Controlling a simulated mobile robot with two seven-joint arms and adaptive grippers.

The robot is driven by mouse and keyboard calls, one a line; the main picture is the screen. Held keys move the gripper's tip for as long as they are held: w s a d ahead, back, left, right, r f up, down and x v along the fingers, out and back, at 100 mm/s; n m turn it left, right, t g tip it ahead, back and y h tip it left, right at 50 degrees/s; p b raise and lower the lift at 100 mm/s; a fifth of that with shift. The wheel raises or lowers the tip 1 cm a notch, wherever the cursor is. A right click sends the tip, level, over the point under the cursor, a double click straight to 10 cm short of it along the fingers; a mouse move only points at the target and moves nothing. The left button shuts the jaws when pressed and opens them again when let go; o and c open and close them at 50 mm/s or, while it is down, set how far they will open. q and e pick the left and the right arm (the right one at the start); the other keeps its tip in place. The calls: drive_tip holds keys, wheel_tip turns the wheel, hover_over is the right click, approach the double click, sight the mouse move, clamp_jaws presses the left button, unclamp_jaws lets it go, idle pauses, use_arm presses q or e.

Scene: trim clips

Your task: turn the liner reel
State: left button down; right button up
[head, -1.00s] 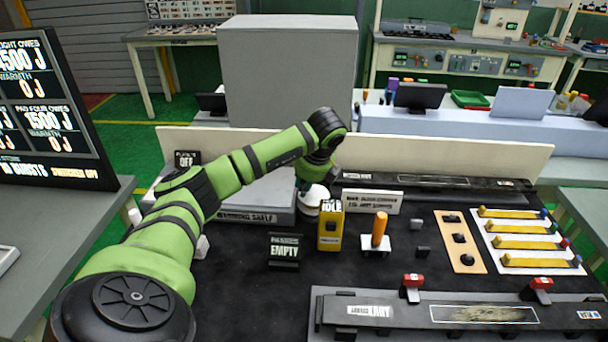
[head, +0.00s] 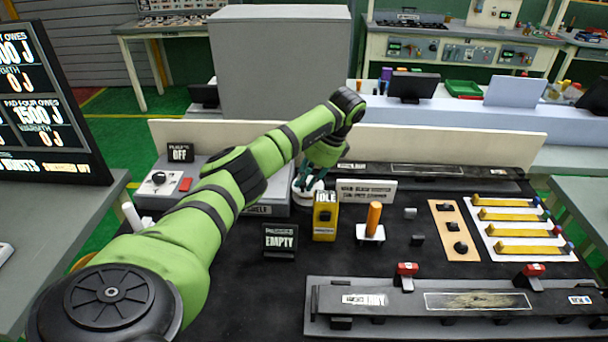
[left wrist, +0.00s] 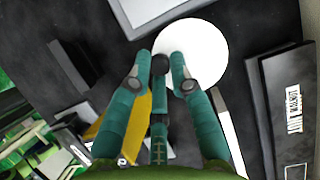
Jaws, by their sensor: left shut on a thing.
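The liner reel is a white round disc (left wrist: 207,48) in the left wrist view, with a dark knob (left wrist: 160,64) near its edge. In the head view the white reel (head: 301,198) is at the middle, partly hidden by my gripper, left of the yellow IDLE box (head: 325,228). My left gripper (left wrist: 160,62) has its teal fingers closed around the dark knob. In the head view this gripper (head: 309,182) reaches down onto the reel from above. My right gripper is in neither view.
An EMPTY sign (head: 280,240) stands in front of the reel. An orange upright handle (head: 374,217) stands to the right. A long dark fixture with red clamps (head: 405,270) lies at the front. A low cream wall (head: 450,147) runs behind.

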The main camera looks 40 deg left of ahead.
use_arm(q)
drive_tip(key=n, duration=0.2)
drive_tip(key=shift+w+d+n+g+h, duration=0.2)
drive_tip(key=shift+w+n+g+h, duration=0.05)
drive_tip(key=shift+n+g+h, duration=0.15)
drive_tip(key=shift+w+d+n+g+h+b, duration=0.15)
drive_tip(key=shift+n+h+b, duration=0.2)
drive_tip(key=shift+n+b, duration=0.4)
drive_tip(key=shift+w+d+n+g+h+b, duration=0.15)
drive_tip(key=shift+n+h+b, duration=0.25)
drive_tip(key=shift+n, duration=0.65)
drive_tip(key=shift+a, duration=0.1)
drive_tip(key=c, duration=1.1)
unclamp_jaws()
drive_tip(key=shift+c, duration=0.2)
drive_tip(key=shift+r, duration=0.15)
wheel_tip(320, 180, up, 10)
